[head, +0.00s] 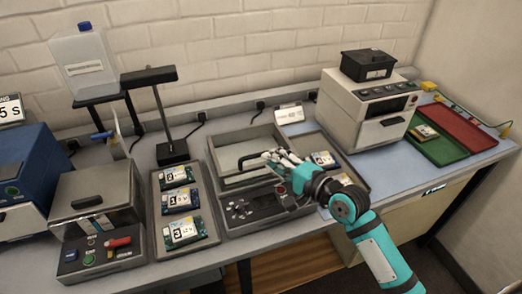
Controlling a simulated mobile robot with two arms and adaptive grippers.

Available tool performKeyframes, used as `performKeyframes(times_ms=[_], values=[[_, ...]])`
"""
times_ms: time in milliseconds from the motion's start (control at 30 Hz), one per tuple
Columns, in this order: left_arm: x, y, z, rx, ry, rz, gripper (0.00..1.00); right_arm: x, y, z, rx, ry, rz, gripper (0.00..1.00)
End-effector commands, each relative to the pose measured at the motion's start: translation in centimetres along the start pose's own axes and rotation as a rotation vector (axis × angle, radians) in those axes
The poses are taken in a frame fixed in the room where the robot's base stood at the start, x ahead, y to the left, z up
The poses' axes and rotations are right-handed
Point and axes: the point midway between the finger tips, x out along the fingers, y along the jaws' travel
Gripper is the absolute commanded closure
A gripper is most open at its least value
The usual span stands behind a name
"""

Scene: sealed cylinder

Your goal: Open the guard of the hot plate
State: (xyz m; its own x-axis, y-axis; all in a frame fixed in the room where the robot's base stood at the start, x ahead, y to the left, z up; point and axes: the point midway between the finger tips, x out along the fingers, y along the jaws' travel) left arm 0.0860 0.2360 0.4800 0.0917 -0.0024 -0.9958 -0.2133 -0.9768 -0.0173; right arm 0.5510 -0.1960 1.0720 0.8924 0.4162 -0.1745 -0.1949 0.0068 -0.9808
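The apparatus in the middle of the bench, which I take to be the hot plate, has a dark control panel (240,211) at its front. Behind the panel is a grey frame (226,181) around a pale inner area, which looks like the guard. A black bar handle (248,158) shows at its middle. My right gripper (277,163) reaches in from the lower right, with its fingertips over the frame's right part, close to the handle's right end. Whether it touches the handle, and how far its fingers are apart, I cannot tell. My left gripper is not in view.
A tray of several labelled boards (181,206) lies left of the hot plate; another tray with a board (323,158) lies right, partly behind my arm. A lamp (160,110), a lidded grey box (97,210) and a white oven (366,108) stand around. Green and red trays (466,128) lie far right.

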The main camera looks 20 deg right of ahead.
Motion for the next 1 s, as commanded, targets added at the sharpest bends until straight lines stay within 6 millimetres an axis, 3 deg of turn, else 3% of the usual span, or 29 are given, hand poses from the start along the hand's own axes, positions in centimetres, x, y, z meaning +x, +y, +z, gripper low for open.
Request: performKeyframes(times_ms=[100, 333, 667, 867, 1000], values=[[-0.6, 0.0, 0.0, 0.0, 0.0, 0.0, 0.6, 2.3, -0.2, 0.0, 0.0, 0.0, 0.0, 0.78], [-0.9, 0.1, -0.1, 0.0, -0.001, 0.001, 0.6, 4.8, 0.0, 0.0, 0.0, 0.001, 0.001, 0.78], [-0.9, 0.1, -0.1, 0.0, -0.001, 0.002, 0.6, 5.2, 0.1, 0.0, -0.001, 0.001, 0.001, 0.78], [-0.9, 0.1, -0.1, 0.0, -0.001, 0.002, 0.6, 5.2, 0.1, 0.0, -0.001, 0.001, 0.001, 1.0], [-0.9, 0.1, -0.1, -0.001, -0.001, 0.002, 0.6, 5.2, 0.1, 0.0, -0.001, 0.001, 0.002, 1.0]])
